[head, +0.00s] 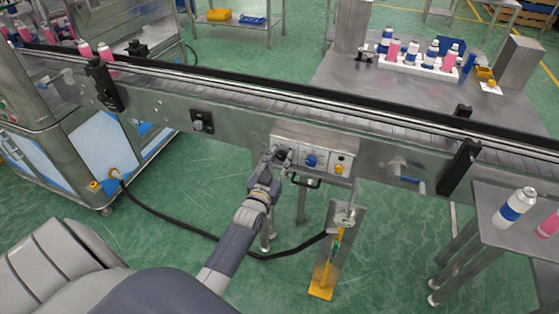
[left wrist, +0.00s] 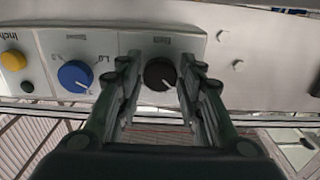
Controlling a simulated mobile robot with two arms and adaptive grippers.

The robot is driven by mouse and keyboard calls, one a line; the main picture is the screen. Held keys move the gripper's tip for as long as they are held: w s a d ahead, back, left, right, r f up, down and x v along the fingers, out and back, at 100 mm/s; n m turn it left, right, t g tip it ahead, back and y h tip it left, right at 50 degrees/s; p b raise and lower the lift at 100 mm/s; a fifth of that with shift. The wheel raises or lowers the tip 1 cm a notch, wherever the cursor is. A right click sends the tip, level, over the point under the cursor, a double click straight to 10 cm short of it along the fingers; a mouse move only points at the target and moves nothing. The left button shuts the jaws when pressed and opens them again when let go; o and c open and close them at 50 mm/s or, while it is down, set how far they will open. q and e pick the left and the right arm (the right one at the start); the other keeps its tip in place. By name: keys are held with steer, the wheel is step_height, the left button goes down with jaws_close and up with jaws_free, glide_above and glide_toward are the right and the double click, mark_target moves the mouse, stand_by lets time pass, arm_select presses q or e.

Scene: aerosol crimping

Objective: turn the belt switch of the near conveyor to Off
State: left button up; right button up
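The near conveyor's control box (head: 328,148) hangs on the conveyor's front side. It bears a blue knob (head: 310,161) and a yellow button (head: 340,169). In the left wrist view, a black rotary switch (left wrist: 160,74) with a white pointer mark sits left end-on between the fingertips of my left gripper (left wrist: 160,78). The fingers stand open on both sides of it, with a small gap showing. In the head view my left gripper (head: 279,158) is at the box's left end and hides the switch. The small label above the switch is unreadable. My right gripper is not in view.
The blue knob (left wrist: 75,76) is close beside the left finger in the wrist view, and the yellow button (left wrist: 13,60) lies farther along. A black handle (head: 306,182) sticks out below the box. A yellow-plated stand (head: 325,265) is below right. A side table (head: 490,207) holds cans.

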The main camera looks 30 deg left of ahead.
arm_select(q)
steer(key=shift+o, duration=0.3)
steer(key=v, duration=1.2)
stand_by(0.3)
